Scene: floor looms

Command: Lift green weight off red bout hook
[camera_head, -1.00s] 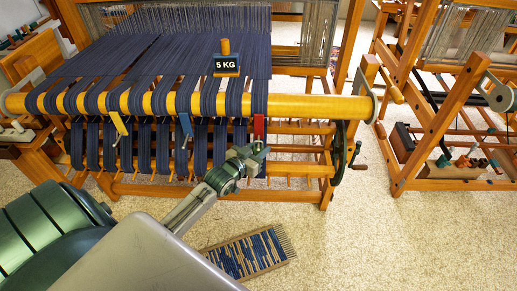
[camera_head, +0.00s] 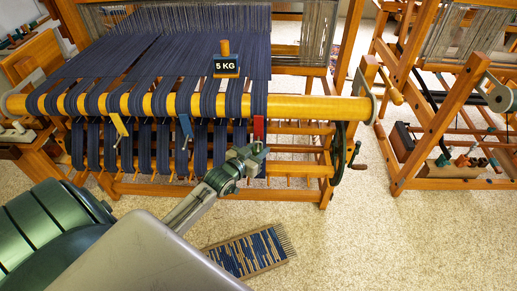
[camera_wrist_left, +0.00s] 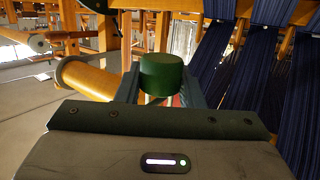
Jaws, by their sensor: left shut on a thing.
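The green weight (camera_wrist_left: 163,75) is a short dark green cylinder, seen close up in the left wrist view between the two fingers. My left gripper (camera_head: 250,157) is shut on it, just below the red tag. The red tag (camera_head: 258,128) hangs at the front of the yellow beam, at the right end of the blue warp bundles. In the left wrist view, a little red and pale metal show below the weight; whether the weight still touches the hook is hidden. My right gripper is in neither view.
The yellow beam (camera_head: 310,107) carries blue warp bundles (camera_head: 150,100), with a yellow tag (camera_head: 120,126) and a blue tag (camera_head: 185,125). A 5 KG block (camera_head: 226,66) sits on the warp. A comb-like board (camera_head: 248,252) lies on the floor. Another loom (camera_head: 440,120) stands right.

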